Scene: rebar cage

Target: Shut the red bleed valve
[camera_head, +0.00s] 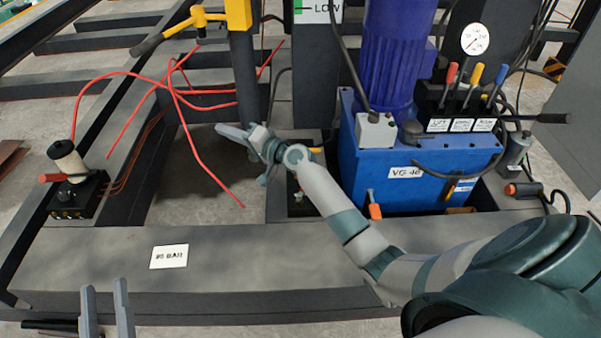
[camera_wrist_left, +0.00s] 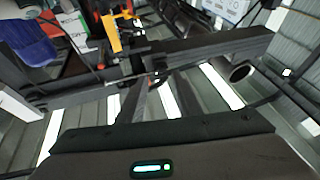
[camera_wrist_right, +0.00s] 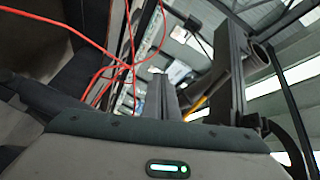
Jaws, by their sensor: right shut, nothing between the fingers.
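No part readable as a bleed valve is labelled, so I cannot tell for sure which it is. A red-orange handle (camera_head: 375,211) hangs on the front of the blue power unit (camera_head: 385,165). Another red handle (camera_head: 52,178) sticks out left from a black block (camera_head: 78,198) with a cream knob. My right gripper (camera_head: 232,132) is shut and empty above the gap left of the blue unit, apart from both handles. My left gripper (camera_head: 106,308) is open and empty at the lower left, in front of the grey beam. Neither handle is clear in the wrist views.
Red hoses (camera_head: 215,170) loop between the block and my right gripper. A yellow post (camera_head: 238,15) stands behind it. Red, yellow and blue levers (camera_head: 472,80) and a gauge (camera_head: 474,40) top the blue unit. The grey beam (camera_head: 230,255) is bare except for a label.

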